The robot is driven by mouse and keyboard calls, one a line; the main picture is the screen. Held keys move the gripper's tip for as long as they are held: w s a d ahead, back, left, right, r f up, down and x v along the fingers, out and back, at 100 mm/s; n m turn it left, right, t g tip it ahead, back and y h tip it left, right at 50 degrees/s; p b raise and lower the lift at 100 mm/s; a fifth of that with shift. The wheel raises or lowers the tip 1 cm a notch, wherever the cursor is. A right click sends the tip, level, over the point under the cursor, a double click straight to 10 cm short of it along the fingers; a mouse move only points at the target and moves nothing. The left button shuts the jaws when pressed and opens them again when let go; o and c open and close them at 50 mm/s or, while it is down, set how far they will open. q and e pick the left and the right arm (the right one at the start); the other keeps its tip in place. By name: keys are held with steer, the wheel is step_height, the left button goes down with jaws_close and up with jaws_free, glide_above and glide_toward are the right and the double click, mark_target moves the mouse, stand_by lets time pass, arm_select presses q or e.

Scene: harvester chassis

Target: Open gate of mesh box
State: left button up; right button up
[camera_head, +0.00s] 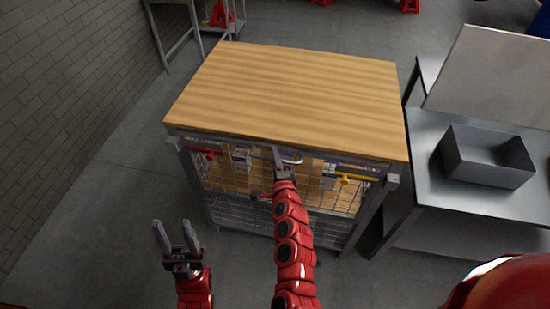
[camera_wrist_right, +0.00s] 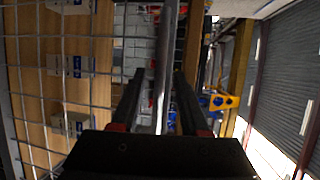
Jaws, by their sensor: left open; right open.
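The mesh box stands ahead, with a wooden top (camera_head: 290,95) and a wire mesh front gate (camera_head: 262,217). The gate looks upright and closed. A red latch (camera_head: 203,153) is at its upper left and a yellow latch (camera_head: 357,179) at its upper right. My right gripper (camera_head: 268,177) is open at the gate's upper middle. In the right wrist view its fingers lie on both sides of a metal bar (camera_wrist_right: 165,60); contact cannot be told. My left gripper (camera_head: 177,238) is open and empty, low and left in front of the box, apart from it.
Small labelled cartons (camera_wrist_right: 80,67) sit on wood behind the mesh. A steel table (camera_head: 465,190) with a grey bin (camera_head: 486,157) stands close on the right. A brick wall (camera_head: 60,100) is on the left. Floor is clear left of the box.

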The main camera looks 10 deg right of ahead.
steer(key=shift+w+f, duration=0.1)
steer(key=shift+c, duration=0.2)
jaws_close()
stand_by(1.3)
